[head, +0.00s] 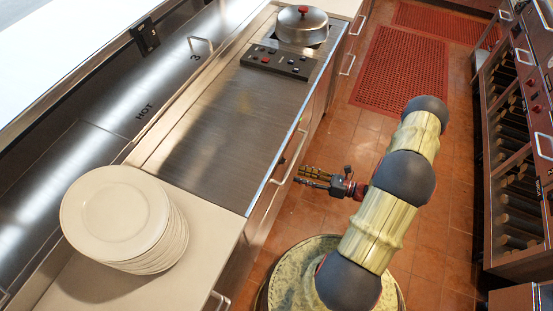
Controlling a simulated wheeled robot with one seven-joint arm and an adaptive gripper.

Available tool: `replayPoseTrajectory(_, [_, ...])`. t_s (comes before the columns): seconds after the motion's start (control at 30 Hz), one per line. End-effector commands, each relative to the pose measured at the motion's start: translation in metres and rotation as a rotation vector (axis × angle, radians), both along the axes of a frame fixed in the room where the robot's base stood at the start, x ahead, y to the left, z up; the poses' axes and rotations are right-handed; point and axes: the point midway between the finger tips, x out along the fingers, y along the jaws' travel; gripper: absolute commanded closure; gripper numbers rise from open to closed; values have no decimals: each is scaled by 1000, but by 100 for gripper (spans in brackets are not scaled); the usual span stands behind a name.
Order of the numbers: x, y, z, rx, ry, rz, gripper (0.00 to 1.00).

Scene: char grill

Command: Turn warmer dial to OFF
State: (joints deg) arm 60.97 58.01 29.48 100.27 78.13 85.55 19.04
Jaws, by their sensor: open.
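I cannot make out which control is the warmer dial. A dark control panel (278,62) with a few red and several dark buttons or knobs lies on the steel counter. A small black switch box (145,36) is on the wall at the upper left, above a steel surface marked HOT (145,111). Red knobs (535,92) show on the cooking unit at the right. No OFF marking is readable. My gripper (303,176) is open and empty over the floor aisle, its fingers pointing left toward the counter front. It touches none of these controls.
A stack of white plates (118,215) stands on the pale counter at lower left. A lidded metal pot (303,25) with a red knob sits beyond the panel. Handles (292,160) stick out from the counter front. The tiled aisle with red mats (403,68) is clear.

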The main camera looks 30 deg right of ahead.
Motion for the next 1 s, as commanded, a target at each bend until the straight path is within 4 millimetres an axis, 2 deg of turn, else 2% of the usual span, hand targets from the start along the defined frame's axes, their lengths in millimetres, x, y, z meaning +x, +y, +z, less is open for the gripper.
replayPoseTrajectory(0.07, [9, -12, 7, 32, -6, -50, 56])
replayPoseTrajectory(0.17, [14, -13, 14, 76, -6, -66, 56])
replayPoseTrajectory(0.27, [19, -8, 14, 79, -1, -62, 56])
replayPoseTrajectory(0.7, [66, 29, 13, 77, -1, -59, 56])
replayPoseTrajectory(1.0, [73, 34, 14, 77, -1, -61, 56])
